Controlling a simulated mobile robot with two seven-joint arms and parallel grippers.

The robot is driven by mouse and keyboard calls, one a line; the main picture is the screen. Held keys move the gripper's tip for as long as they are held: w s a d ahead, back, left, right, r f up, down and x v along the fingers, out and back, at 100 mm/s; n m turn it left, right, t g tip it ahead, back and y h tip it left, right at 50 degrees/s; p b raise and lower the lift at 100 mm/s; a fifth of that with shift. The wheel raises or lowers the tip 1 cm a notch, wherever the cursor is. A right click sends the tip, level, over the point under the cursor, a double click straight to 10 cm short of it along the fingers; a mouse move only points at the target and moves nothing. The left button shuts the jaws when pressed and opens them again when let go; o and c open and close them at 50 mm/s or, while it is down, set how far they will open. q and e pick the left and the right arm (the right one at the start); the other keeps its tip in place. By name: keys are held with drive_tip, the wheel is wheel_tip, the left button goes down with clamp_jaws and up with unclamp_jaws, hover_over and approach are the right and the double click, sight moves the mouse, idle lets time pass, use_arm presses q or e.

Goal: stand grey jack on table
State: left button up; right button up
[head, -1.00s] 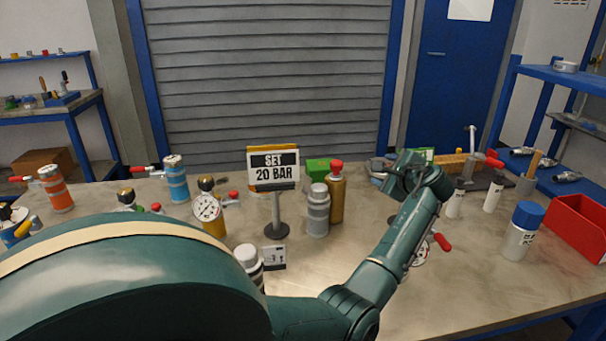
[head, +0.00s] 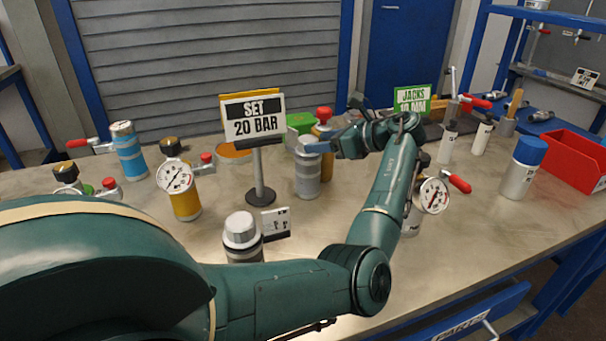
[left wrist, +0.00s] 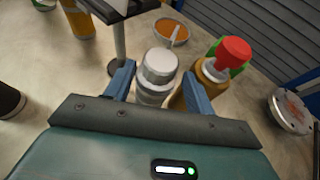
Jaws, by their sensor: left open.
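A grey jack with a lighter cap (head: 308,176) stands upright on the table (head: 440,270), right of the sign post. In the left wrist view the jack (left wrist: 158,78) shows between my two blue fingers, its lower part hidden by the gripper. My left gripper (head: 326,146) is open at the jack's upper part; the wrist view also shows its spread fingers (left wrist: 158,86). I cannot tell whether either finger touches it. A second grey cylinder (head: 241,236) stands nearer the front, partly hidden by my arm. My right gripper is not in view.
The SET 20 BAR sign (head: 252,117) stands just left of the jack. A brown bottle with a red cap (left wrist: 215,72) is close to the right finger. A gauge (head: 434,196) and blue-capped bottle (head: 523,168) stand right. The front right table is clear.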

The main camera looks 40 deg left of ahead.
sight(304, 143)
use_arm(q)
drive_tip(key=x, duration=0.6)
drive_tip(key=shift+w, duration=0.1)
drive_tip(key=shift+c, duration=0.4)
drive_tip(key=shift+d+f, duration=0.1)
clamp_jaws()
idle(0.3)
